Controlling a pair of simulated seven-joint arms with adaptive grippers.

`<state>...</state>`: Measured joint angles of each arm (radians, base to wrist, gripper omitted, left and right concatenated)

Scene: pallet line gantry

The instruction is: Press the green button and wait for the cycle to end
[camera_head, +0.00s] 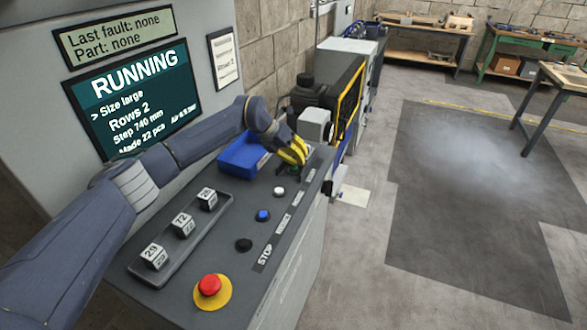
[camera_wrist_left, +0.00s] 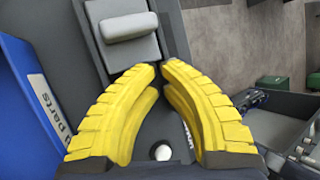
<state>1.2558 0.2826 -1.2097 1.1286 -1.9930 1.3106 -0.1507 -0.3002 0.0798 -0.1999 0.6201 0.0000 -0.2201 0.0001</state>
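My left gripper (camera_head: 293,152) has yellow fingers and reaches down at the far end of the grey control panel (camera_head: 190,262). In the left wrist view its fingertips (camera_wrist_left: 160,68) come together with nothing seen between them. A bit of green, likely the green button (camera_head: 291,170), shows just under the fingers in the head view. The fingers cover most of it, and I cannot tell whether they touch it. The screen (camera_head: 135,92) reads RUNNING, with "Last fault: none" on the plate above. My right gripper is not in view.
Along the panel lie a white button (camera_head: 279,191), a blue button (camera_head: 262,215), a black button (camera_head: 244,244) and a red mushroom button (camera_head: 209,285). A blue bin (camera_head: 240,153) stands close beside the gripper. A tray (camera_head: 165,275) holds three number blocks.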

